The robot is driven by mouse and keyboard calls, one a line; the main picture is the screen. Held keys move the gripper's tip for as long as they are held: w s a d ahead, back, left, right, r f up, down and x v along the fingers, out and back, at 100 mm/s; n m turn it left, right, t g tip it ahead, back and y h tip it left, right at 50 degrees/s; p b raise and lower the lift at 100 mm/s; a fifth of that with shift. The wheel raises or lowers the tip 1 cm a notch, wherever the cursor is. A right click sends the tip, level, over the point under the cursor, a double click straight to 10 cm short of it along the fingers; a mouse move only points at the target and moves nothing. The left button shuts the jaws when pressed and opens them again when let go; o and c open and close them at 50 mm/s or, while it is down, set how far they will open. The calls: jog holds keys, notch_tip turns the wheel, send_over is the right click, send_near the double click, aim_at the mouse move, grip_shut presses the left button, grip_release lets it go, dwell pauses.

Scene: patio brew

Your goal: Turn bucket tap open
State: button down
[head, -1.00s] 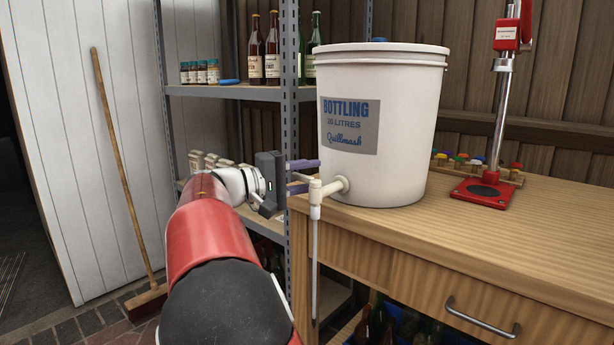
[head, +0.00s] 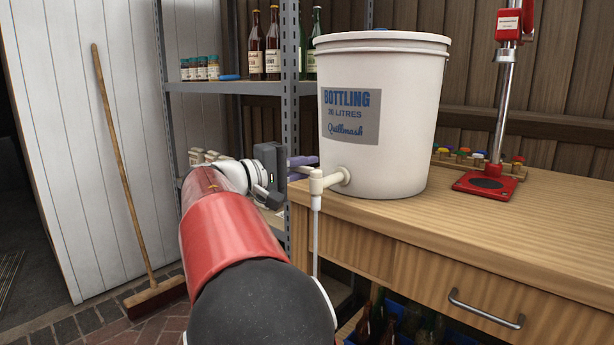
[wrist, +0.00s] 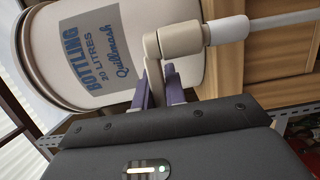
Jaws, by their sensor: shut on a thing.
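The white bottling bucket (head: 400,120) stands upright on the wooden bench. Its cream tap (head: 322,181) sticks out low on the bucket's left side, with a thin pale tube (head: 316,235) hanging down from it. My gripper (head: 298,164) is beside the tap, its purple fingers reaching toward it from the left. In the wrist view, the fingers (wrist: 157,88) are shut around the tap's cream lever (wrist: 154,72), one on each side. The tap body (wrist: 181,39) shows just beyond the fingertips. The fingertips are partly hidden by the lever in the head view.
The wooden bench (head: 480,230) has free room to the right of the bucket. A red bottle capper (head: 485,186) and several coloured caps stand behind it. A metal shelf (head: 240,88) with bottles and jars is at the back left. A broom (head: 122,170) leans on the white wall.

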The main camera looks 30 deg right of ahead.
aim_at(296, 171)
jog(key=n+t+b, duration=0.1)
jog(key=n+t+y+b, duration=0.1)
jog(key=t+b, duration=0.1)
jog(key=a+f+n+t+b, duration=0.1)
jog(key=t+b, duration=0.1)
jog(key=shift+s, duration=0.25)
jog(key=n+t+y+b, duration=0.1)
jog(key=t, duration=0.1)
jog(key=a+n+t+y+b, duration=0.1)
jog(key=n+t+y+b, duration=0.1)
jog(key=s+n+t+y+b, duration=0.1)
jog(key=n+t+b, duration=0.1)
jog(key=shift+a+r, duration=0.2)
jog(key=shift+r, duration=0.1)
jog(key=n+t+y, duration=0.2)
jog(key=y, duration=0.1)
jog(key=n+t+y, duration=0.1)
jog(key=shift+s+a+r+y, duration=0.3)
jog(key=shift+s+a+y, duration=0.1)
jog(key=shift+s+a+n+t+y+p, duration=0.2)
jog(key=shift+n+t+y+p, duration=0.25)
jog(key=shift+n+y+p, duration=0.55)
jog(key=shift+s+a+n+t+y+p, duration=0.15)
jog(key=shift+n+t+y+p, duration=0.4)
jog(key=shift+y, duration=0.65)
jog(key=shift+s, duration=0.1)
jog(key=shift+f, duration=0.1)
